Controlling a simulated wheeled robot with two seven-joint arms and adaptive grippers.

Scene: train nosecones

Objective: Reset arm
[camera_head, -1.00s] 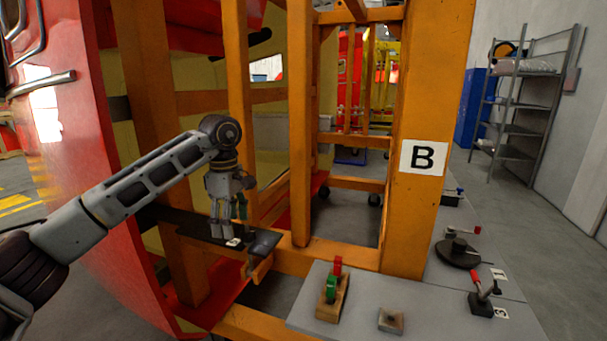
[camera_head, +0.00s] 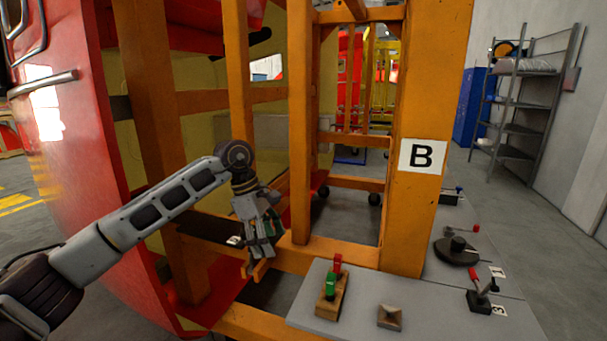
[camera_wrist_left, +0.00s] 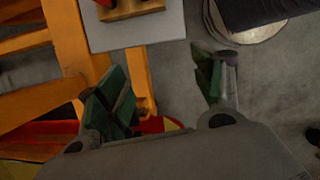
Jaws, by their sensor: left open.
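My left arm comes in from the left in the head view. Its gripper (camera_head: 261,250) points down in front of the orange frame, just left of the grey table. In the left wrist view the gripper (camera_wrist_left: 165,95) shows two green-padded fingers spread wide apart, with nothing between them but the grey floor. My right gripper is not in view.
An orange frame (camera_head: 299,130) with a "B" sign (camera_head: 422,157) stands close to my left arm. A grey table (camera_head: 355,322) holds a wooden block with green and red parts (camera_head: 332,293), a small block (camera_head: 389,317) and lever switches (camera_head: 482,295). A red nosecone (camera_head: 75,150) stands at left.

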